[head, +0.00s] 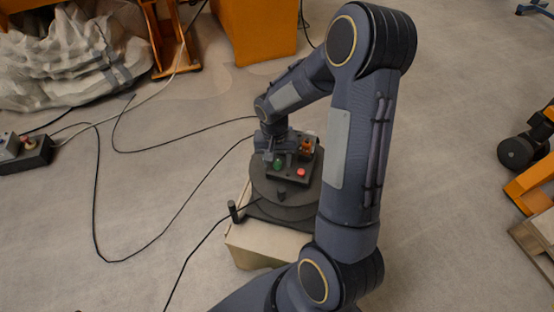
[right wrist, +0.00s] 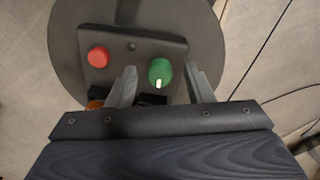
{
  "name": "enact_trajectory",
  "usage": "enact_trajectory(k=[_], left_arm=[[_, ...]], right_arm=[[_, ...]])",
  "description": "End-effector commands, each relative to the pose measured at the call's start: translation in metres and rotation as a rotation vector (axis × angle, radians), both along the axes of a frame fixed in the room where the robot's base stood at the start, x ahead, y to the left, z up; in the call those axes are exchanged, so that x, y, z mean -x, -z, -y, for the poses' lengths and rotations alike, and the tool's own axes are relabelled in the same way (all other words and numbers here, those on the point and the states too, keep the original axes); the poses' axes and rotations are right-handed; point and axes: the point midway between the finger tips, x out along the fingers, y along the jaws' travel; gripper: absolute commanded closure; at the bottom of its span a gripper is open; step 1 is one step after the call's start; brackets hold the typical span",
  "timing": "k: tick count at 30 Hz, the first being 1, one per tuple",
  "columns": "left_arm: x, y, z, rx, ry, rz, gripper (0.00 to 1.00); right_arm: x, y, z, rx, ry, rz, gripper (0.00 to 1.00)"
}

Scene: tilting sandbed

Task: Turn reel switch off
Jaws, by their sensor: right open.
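The reel's control box (head: 284,174) is dark and sits on top of a round dark reel (head: 283,207). It carries a green knob (right wrist: 160,71) with a white mark, which I take for the switch; the mark points toward the bottom of the right wrist view. The green knob also shows in the head view (head: 279,163). My right gripper (right wrist: 161,80) is open, one finger on each side of the knob in the picture. Whether the fingers touch it I cannot tell. In the head view my right gripper (head: 273,155) is over the box. My left gripper is out of view.
A red button (right wrist: 98,57) is beside the knob on the box. An orange part (head: 306,147) stands at the box's back. The reel rests on a pale base (head: 250,248). Cables (head: 175,222) run over the floor. A second dark box (head: 30,158) lies far left.

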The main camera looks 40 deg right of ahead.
Motion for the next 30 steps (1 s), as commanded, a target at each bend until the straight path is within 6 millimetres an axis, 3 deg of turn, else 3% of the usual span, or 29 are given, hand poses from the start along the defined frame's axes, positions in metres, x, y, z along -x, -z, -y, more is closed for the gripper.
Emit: enact_trajectory(k=[2,12,22,30], left_arm=[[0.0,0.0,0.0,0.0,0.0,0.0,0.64],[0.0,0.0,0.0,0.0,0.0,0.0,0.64],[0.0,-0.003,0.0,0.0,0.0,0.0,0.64],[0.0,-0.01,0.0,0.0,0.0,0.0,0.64]], right_arm=[[0.0,0.0,0.0,0.0,0.0,0.0,0.56],[0.0,0.0,0.0,0.0,0.0,0.0,0.98],[0.0,-0.001,0.0,0.001,-0.055,-0.001,0.98],[0.001,-0.002,0.0,0.001,-0.236,-0.002,0.98]])
